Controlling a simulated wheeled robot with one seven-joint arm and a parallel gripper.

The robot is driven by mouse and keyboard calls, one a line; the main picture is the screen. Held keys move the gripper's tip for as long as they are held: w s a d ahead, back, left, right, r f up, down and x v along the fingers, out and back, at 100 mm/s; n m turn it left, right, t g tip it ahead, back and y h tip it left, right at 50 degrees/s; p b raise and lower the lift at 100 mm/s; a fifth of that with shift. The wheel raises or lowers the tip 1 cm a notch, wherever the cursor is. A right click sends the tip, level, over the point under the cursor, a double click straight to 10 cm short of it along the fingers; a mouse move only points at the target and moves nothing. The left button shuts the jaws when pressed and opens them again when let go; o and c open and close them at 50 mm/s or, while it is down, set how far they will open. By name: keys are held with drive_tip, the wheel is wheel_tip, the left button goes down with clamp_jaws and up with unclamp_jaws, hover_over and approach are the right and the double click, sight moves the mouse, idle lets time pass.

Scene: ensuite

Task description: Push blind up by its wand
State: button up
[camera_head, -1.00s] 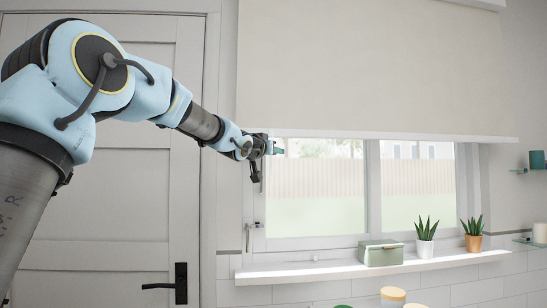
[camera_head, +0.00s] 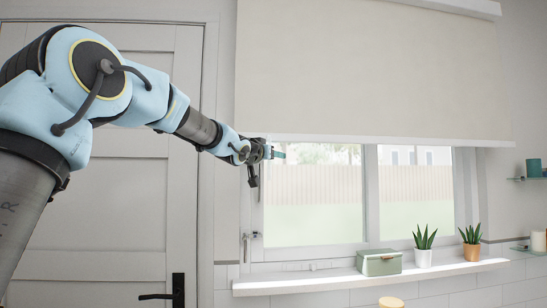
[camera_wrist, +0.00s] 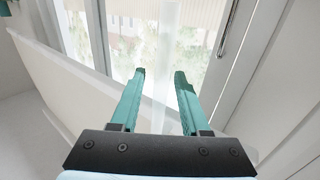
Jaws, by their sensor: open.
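The cream roller blind (camera_head: 375,70) hangs over the upper part of the window, with its pale bottom bar (camera_head: 400,141) above the glass. My gripper (camera_head: 279,155) is at the blind's lower left corner, just under the bar. In the wrist view my gripper (camera_wrist: 160,85) has its two teal fingers apart. A pale, see-through upright strip (camera_wrist: 163,75) shows between and beyond them; it may be the wand, but I cannot tell for sure. No clear wand shows in the head view.
The window (camera_head: 314,205) has a latch (camera_head: 248,240) at its left frame. The sill (camera_head: 330,282) holds a green box (camera_head: 379,263) and two potted plants (camera_head: 424,257) (camera_head: 471,252). A closed door (camera_head: 120,215) stands at the left.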

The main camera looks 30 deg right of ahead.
drive_tip(key=b+v, duration=0.1)
drive_tip(key=v, duration=1)
drive_tip(key=shift+f, duration=0.15)
